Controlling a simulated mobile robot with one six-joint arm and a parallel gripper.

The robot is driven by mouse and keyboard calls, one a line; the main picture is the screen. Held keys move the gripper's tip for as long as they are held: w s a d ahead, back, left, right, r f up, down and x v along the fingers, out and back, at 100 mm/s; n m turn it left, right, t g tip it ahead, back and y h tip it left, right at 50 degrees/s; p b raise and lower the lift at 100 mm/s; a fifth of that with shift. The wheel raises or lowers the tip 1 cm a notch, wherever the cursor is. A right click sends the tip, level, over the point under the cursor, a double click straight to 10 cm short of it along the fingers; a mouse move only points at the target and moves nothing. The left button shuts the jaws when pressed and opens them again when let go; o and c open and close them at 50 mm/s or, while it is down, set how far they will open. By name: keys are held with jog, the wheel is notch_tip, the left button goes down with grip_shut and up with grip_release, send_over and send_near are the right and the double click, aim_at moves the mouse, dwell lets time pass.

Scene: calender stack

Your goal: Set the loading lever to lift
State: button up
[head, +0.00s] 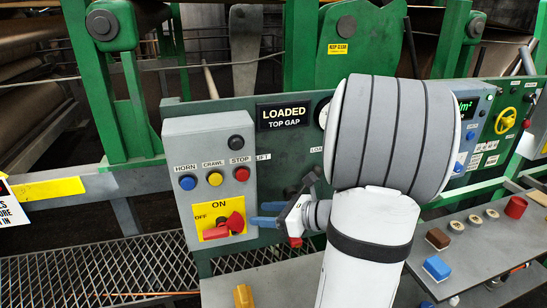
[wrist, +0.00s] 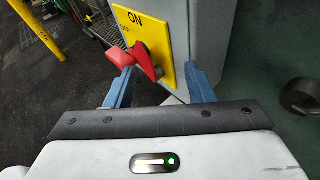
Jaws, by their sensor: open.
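My gripper (head: 262,215) is open and empty, at the right side of the grey control box in the head view. Its blue fingers also show in the wrist view (wrist: 161,85), with the red rotary switch (wrist: 146,62) of the box seen between them. I cannot tell whether a finger touches the box. The green panel bears a "LIFT" label (head: 263,157) just right of the box. The loading lever is not clearly visible; my arm and gripper cover much of that area. A dark round part (wrist: 300,97) sits on the panel at the right in the wrist view; I cannot tell whether it belongs to the lever.
The grey control box (head: 180,145) juts out and carries horn, crawl and stop buttons and the red switch (head: 225,226). A "LOADED TOP GAP" sign (head: 284,114) is above. A grey shelf (head: 470,245) with blocks stands at right.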

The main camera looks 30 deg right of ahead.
jog(key=d+r+m+t+h+p, duration=0.2)
jog(key=d+m+t+h, duration=0.4)
jog(key=d+m+h, duration=0.9)
jog(key=w+d+y, duration=0.1)
jog(key=w+y, duration=0.1)
jog(key=w+d+n+y+p, duration=0.1)
jog(key=w+y, duration=0.1)
jog(key=w+d+y+p, duration=0.1)
jog(key=w+d+y, duration=0.1)
jog(key=shift+w+f+n, duration=0.1)
jog(key=shift+w+n, duration=0.05)
jog(key=shift+n, duration=0.25)
